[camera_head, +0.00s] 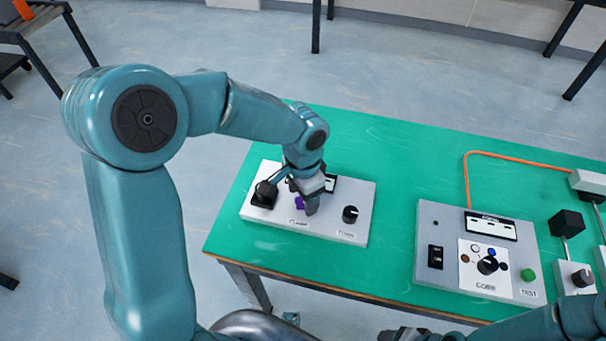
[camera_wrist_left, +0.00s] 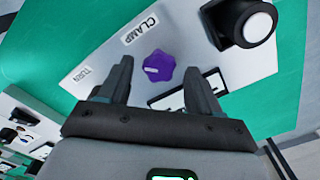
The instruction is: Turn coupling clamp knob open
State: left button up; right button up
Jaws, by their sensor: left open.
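The purple lobed clamp knob (camera_head: 299,203) sits on a white panel (camera_head: 334,190) beside the CLAMP label. It shows whole in the left wrist view (camera_wrist_left: 158,66), with a small light mark on its face. My left gripper (camera_head: 311,205) is over the panel, pointing down, and partly hides the knob in the head view. In the left wrist view its two fingers (camera_wrist_left: 158,72) are open, with the knob in line with the gap between their tips. I cannot tell whether they touch it. My right gripper (camera_head: 402,335) is only partly seen at the bottom edge.
The panel also bears a black block (camera_head: 264,194), a black TURN knob (camera_head: 350,214) and a display partly behind the gripper.

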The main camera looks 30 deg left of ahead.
pick_arm(q)
notch_tip(320, 180, up, 16)
jog(key=p, duration=0.1)
jog(key=shift+f+p, duration=0.25)
jog(key=shift+p, duration=0.15)
